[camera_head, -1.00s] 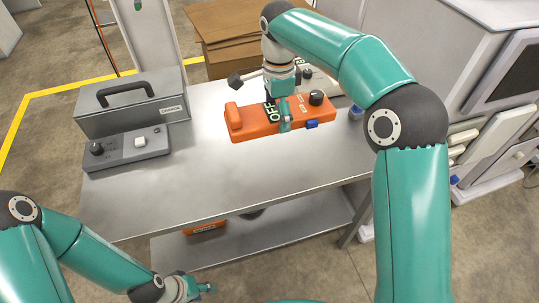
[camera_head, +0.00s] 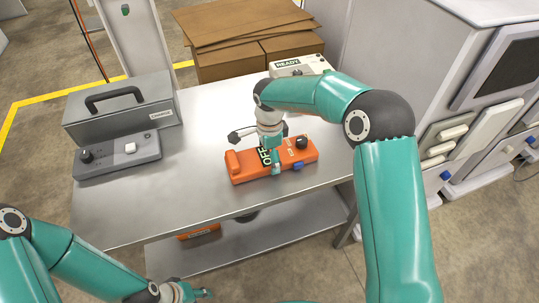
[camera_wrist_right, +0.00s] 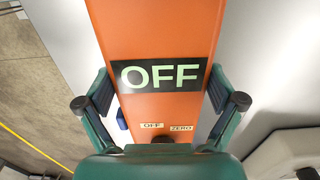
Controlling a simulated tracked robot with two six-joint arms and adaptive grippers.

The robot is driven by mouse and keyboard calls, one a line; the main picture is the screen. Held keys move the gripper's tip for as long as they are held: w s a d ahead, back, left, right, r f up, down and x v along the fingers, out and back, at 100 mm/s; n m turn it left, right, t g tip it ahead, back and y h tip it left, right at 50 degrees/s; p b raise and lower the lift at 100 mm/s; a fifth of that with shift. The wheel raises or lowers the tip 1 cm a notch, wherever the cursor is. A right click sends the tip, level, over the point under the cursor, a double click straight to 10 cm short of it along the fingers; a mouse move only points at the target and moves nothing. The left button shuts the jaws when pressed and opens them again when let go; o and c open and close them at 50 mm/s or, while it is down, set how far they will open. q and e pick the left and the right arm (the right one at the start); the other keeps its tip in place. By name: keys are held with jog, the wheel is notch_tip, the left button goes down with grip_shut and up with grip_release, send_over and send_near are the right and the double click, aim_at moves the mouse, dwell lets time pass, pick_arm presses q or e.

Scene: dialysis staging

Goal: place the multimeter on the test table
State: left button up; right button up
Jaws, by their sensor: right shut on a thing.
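The multimeter (camera_head: 300,161) is a long orange block with a black knob, a blue part and a black OFF label. My right gripper (camera_head: 272,160) comes down over its middle and is shut on it. In the right wrist view the multimeter (camera_wrist_right: 155,35) runs between the two fingers, with its OFF label between them. It is over the front half of the metal test table (camera_head: 180,205); I cannot tell whether it touches the top. My left gripper (camera_head: 197,293) is at the bottom edge, below and in front of the table, partly cut off.
A grey toolbox (camera_head: 125,112) and a grey control box (camera_head: 118,158) stand at the table's left. A white unit marked READY (camera_head: 300,66) is at the back right. Cardboard boxes (camera_head: 245,40) are behind. An orange object (camera_head: 198,231) lies on the lower shelf. The table's middle left is clear.

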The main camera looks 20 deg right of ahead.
jog(key=o, duration=1.1)
notch_tip(320, 180, up, 12)
jog(key=shift+r, duration=0.1)
dwell(0.4)
